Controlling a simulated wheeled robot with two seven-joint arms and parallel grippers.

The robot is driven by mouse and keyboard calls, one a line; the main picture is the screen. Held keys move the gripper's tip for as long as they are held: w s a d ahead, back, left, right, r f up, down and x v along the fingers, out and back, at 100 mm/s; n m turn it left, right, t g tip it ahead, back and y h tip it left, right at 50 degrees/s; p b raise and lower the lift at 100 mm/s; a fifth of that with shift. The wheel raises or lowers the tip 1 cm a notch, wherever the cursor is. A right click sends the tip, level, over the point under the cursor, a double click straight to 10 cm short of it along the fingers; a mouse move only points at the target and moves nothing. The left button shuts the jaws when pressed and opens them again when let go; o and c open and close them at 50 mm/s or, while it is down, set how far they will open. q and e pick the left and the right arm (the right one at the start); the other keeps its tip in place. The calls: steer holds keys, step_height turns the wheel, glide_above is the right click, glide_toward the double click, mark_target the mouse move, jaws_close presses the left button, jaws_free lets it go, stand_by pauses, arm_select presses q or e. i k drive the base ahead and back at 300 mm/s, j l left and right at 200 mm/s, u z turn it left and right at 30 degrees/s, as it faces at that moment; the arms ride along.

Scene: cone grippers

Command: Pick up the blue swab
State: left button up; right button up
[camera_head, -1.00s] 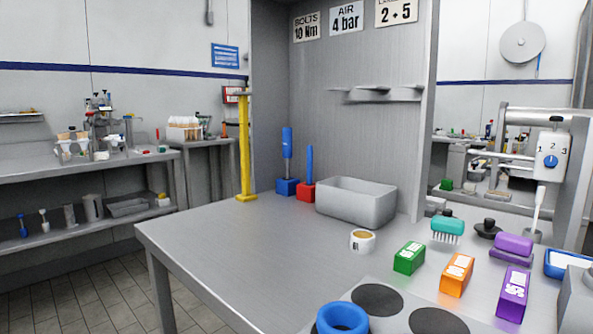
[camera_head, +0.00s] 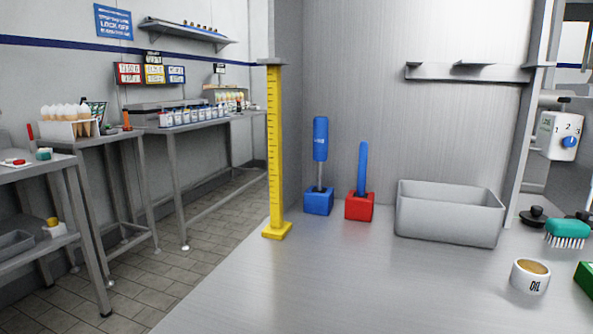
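Two blue upright things stand at the back of the metal table. One has a thick blue head (camera_head: 320,139) on a thin grey shaft, upright in a blue block (camera_head: 318,202). To its right, a slimmer plain blue rod (camera_head: 362,166) stands upright in a red block (camera_head: 360,207). I cannot tell for certain which of the two is the blue swab. Their lower ends are hidden in the blocks. Neither of my grippers is in view.
A yellow ruler post (camera_head: 275,150) stands left of the blocks, at the table's left edge. A grey bin (camera_head: 447,222) stands to their right. An oil cup (camera_head: 530,276) and a teal brush (camera_head: 567,233) are farther right. The table (camera_head: 330,290) in front is clear.

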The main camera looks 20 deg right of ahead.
mark_target(363, 147)
steer(key=i+j, duration=0.2)
steer(key=j, duration=0.15)
steer(key=i+j+z, duration=0.1)
steer(key=j, duration=0.3)
steer(key=i+j, duration=0.5)
steer(key=j, duration=0.25)
steer(key=i+j+z, duration=0.25)
steer(key=z, duration=0.15)
steer(key=i+j+z, duration=0.2)
steer(key=z, duration=0.25)
steer(key=i+j+z, duration=0.15)
steer(key=j+z, duration=0.25)
steer(key=i+j+z, duration=0.1)
steer(key=j+z, duration=1.2)
